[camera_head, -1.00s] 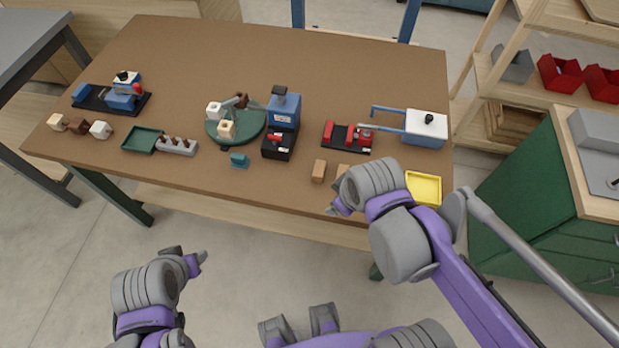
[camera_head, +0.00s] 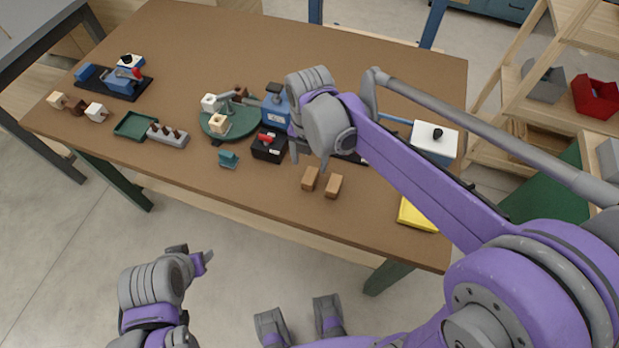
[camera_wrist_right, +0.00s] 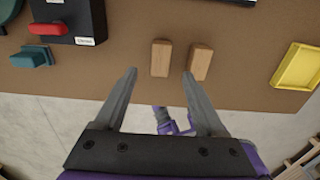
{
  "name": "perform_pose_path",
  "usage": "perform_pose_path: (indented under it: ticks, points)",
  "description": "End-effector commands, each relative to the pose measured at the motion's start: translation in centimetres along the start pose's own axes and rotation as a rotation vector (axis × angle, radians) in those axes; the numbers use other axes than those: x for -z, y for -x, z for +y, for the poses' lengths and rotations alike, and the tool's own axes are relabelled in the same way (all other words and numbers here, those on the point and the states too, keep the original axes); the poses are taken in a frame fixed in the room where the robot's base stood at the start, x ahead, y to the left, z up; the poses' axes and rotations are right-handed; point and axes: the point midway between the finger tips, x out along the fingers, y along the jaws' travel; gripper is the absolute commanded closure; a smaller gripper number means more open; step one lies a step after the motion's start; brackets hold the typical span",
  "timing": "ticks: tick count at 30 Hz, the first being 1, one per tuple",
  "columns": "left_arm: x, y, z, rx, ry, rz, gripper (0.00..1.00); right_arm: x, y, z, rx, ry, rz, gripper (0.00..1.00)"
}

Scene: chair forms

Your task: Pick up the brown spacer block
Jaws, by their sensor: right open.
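Two brown blocks lie side by side near the table's front edge in the head view, a left one (camera_head: 310,178) and a right one (camera_head: 333,187). Both also show in the right wrist view, the left one (camera_wrist_right: 161,58) and the right one (camera_wrist_right: 200,62). My right gripper (camera_head: 309,160) is open and empty, over the table near the blocks. In the wrist view the left block shows between the lines of the two fingers (camera_wrist_right: 158,76); the right block shows by the right fingertip. My left gripper (camera_head: 192,255) is open and empty, off the table's front edge.
A yellow tray (camera_head: 416,216) lies right of the blocks. A black base with a red part (camera_head: 268,148) and a small teal block (camera_head: 228,158) stand to the left. A white box (camera_head: 434,143) is behind my right arm.

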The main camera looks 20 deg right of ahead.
Motion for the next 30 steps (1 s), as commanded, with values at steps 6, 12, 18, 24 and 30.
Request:
perform_pose_path:
  ticks: [6,12,18,24,30]
  points:
    - [-0.1,-0.2,0.0,0.000,0.000,-0.001,0.50,0.0,-2.2,0.0,-0.001,-0.003,0.000,0.28]
    - [-0.3,-0.4,0.0,0.000,0.000,-0.002,0.50,0.0,-4.8,0.0,-0.001,-0.003,-0.001,0.28]
    - [-0.4,-0.6,0.0,0.000,0.000,-0.002,0.50,0.0,-7.1,0.0,-0.001,-0.004,-0.001,0.28]
    - [-0.4,-0.6,0.0,0.000,0.000,-0.002,0.50,0.0,-7.3,-0.1,-0.001,-0.004,-0.001,0.28]
    - [-0.4,-0.6,0.0,0.000,0.000,-0.002,0.50,0.1,-7.3,-0.1,-0.001,-0.004,-0.001,0.53]
